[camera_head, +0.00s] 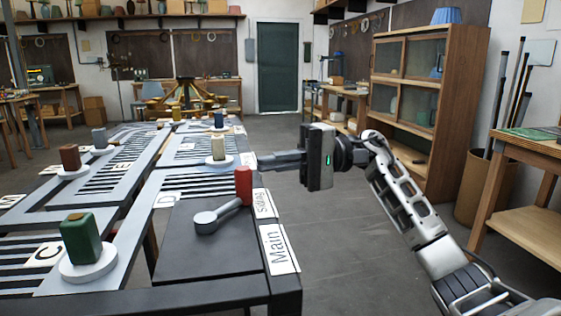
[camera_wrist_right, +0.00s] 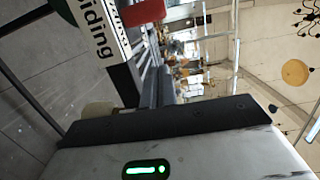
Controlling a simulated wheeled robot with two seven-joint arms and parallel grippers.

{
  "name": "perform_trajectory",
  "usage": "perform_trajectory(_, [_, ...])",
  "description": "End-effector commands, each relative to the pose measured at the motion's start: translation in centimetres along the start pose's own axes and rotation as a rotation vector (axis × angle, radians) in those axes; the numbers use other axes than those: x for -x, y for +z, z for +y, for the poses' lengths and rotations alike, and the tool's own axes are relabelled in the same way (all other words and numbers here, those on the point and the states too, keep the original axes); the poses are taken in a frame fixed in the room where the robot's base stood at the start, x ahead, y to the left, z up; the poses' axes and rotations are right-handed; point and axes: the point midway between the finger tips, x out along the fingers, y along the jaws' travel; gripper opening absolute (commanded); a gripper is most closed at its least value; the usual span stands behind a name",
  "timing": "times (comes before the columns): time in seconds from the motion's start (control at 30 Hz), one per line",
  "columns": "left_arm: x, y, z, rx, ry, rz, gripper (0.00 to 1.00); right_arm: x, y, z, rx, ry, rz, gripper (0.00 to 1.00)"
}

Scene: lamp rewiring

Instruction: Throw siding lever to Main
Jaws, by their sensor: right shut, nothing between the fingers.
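The siding lever (camera_head: 229,209) is a grey arm on a round pivot, on a dark plate at the near right of the track table. Its upright red handle (camera_head: 244,185) stands beside the Siding label (camera_head: 264,203). The Main label (camera_head: 279,249) lies nearer to me along the same edge. My right gripper (camera_head: 261,162) is shut and empty, just beyond the red handle, its fingers pointing left. I cannot tell whether they touch it. The right wrist view shows part of the red handle (camera_wrist_right: 143,10) and the Siding label (camera_wrist_right: 97,36). My left gripper is out of view.
The track table (camera_head: 210,262) carries a green block (camera_head: 80,238) on a white disc, a brown block (camera_head: 70,157) and a cream block (camera_head: 218,147). A wooden cabinet (camera_head: 447,120) stands at right. Open floor (camera_head: 350,240) lies right of the table.

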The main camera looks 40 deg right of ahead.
Motion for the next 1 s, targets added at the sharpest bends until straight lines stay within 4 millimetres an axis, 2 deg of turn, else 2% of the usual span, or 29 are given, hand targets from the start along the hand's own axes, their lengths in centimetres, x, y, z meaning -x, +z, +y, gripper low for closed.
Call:
perform_trajectory(0.03, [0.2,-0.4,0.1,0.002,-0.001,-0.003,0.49,-1.3,0.1,-0.3,0.0,-0.001,-0.005,0.0])
perform_trajectory(0.2, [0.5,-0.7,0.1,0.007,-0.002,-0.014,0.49,-5.0,0.1,-0.4,0.0,-0.002,-0.004,0.0])
perform_trajectory(0.3, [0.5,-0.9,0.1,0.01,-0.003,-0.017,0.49,-6.5,0.4,-0.3,0.001,-0.001,-0.001,0.0])
perform_trajectory(0.43, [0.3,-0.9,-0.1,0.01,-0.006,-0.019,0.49,-5.6,2.2,-0.1,-0.001,0.001,0.0,0.0])
perform_trajectory(0.6, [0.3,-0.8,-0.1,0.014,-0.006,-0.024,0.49,-5.1,3.5,0.0,-0.001,-0.001,0.001,0.0])
perform_trajectory(1.0, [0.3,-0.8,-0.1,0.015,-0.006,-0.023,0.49,-5.0,3.8,-0.1,0.0,-0.001,0.0,0.0])
